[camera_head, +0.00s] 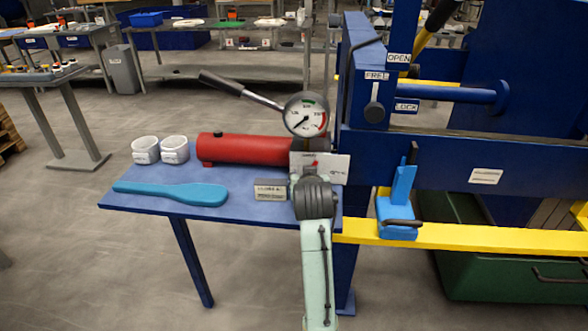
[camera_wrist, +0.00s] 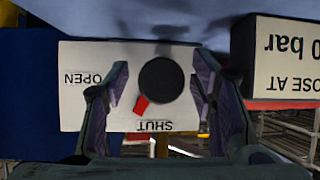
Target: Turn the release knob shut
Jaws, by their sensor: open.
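The release knob (camera_wrist: 162,80) is a round black knob on a white plate (camera_wrist: 75,95) in the wrist view, where the labels read upside down. Its red pointer (camera_wrist: 141,105) slants toward the lower left, near the word SHUT (camera_wrist: 154,126) and away from OPEN (camera_wrist: 83,78). My gripper (camera_wrist: 160,98) is open, with one finger on each side of the knob and visible gaps to it. In the head view my gripper (camera_head: 311,182) is in front of the white plate (camera_head: 336,168) and hides most of the knob.
A red cylinder (camera_head: 245,149) with a pressure gauge (camera_head: 306,114) and lever (camera_head: 240,90) stands behind. A small sign (camera_wrist: 285,60) is close beside my gripper. The press (camera_head: 440,150) stands right.

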